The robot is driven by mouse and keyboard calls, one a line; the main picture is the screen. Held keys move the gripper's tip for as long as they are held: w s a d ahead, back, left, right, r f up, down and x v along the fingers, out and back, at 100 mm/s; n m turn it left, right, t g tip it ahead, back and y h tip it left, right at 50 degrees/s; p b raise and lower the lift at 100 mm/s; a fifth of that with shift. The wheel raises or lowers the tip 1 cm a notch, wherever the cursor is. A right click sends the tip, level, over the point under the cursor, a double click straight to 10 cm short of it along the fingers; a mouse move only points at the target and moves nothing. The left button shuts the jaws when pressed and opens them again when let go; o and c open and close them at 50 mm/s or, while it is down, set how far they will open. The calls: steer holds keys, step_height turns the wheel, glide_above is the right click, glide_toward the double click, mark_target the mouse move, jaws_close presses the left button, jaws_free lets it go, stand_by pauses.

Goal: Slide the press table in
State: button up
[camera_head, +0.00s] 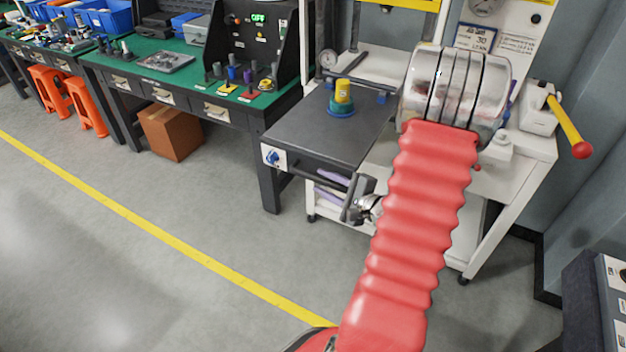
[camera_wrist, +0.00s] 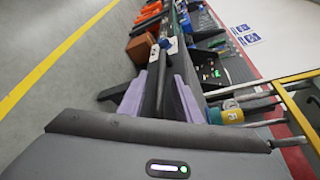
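The press table (camera_head: 350,133) is a dark grey plate that sticks out of the press towards the front left. A yellow and teal round piece (camera_head: 342,97) stands upright on it and also shows in the wrist view (camera_wrist: 226,112). A dark handle bar (camera_head: 307,174) runs along the table's front, by a white plate with a blue knob (camera_head: 273,157). My gripper (camera_head: 331,186) is at this bar, with one purple finger above it and one below. In the wrist view, the bar (camera_wrist: 162,78) lies between the purple fingers (camera_wrist: 160,98), which look apart from it.
The white press stand (camera_head: 535,140) has a yellow-handled lever with a red knob (camera_head: 568,125) at its right. A green workbench (camera_head: 160,62) stands to the left, with a cardboard box (camera_head: 172,132) below. Orange stools (camera_head: 84,103) stand further left. The floor in front is clear.

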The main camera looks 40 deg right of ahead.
steer(key=shift+x, duration=2)
steer(key=shift+c, duration=0.2)
jaws_close()
steer(key=shift+f, duration=0.1)
